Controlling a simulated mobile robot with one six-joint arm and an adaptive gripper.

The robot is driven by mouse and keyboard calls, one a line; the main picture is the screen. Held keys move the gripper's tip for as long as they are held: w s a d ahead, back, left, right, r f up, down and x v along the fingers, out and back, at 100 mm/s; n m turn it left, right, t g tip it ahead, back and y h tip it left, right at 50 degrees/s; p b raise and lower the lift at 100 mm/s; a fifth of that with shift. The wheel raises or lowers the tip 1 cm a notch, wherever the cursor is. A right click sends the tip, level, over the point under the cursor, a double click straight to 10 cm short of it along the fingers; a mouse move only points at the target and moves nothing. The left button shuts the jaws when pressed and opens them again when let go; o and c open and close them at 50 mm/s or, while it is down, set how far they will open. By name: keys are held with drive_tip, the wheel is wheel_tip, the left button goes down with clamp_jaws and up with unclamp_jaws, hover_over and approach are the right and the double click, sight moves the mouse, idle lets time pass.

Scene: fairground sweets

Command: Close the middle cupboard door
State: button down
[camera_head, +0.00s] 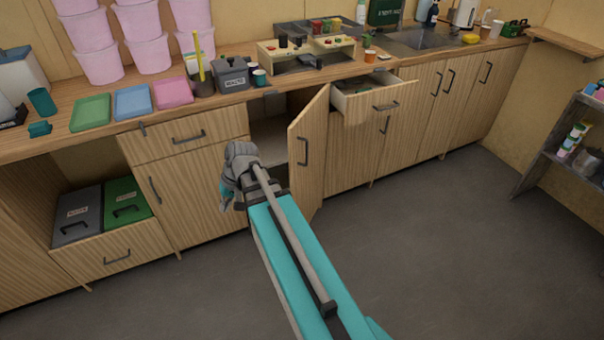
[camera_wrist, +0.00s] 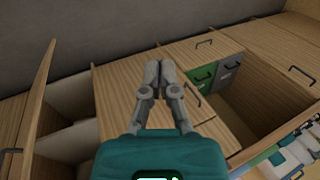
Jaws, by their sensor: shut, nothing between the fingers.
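The middle cupboard door (camera_head: 309,160) is wood-grained with a dark handle and stands swung open, its front facing right. Left of it, the dark cupboard opening (camera_head: 268,140) shows inside. The open door also shows edge-on at the left of the wrist view (camera_wrist: 36,105), beside the open cupboard space. My gripper (camera_wrist: 159,68) is shut and empty, its two grey fingers together. It is over the closed front to one side of the opening, apart from the door.
A pulled-out drawer (camera_head: 372,102) juts out right of the open door. A low drawer with a grey bin (camera_head: 77,215) and a green bin (camera_head: 125,200) stands open at left. The grey floor (camera_head: 430,240) is clear at right. A shelf rack (camera_head: 570,140) stands at far right.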

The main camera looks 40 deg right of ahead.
drive_tip(key=w+d+f+m+t+y+b, duration=0.35)
drive_tip(key=d+f+b, duration=0.25)
drive_tip(key=d+b, duration=0.25)
drive_tip(key=m+t+b, duration=0.6)
drive_tip(key=t+b, duration=0.5)
drive_tip(key=b, duration=0.9)
approach(295, 162)
drive_tip(key=v, duration=0.7)
drive_tip(key=shift+w+a+f, duration=0.1)
drive_tip(key=shift+w+f, duration=0.1)
drive_tip(key=shift+w, duration=0.1)
drive_tip(key=shift+w, duration=0.1)
drive_tip(key=x, duration=1.4)
drive_tip(key=shift+r, duration=0.15)
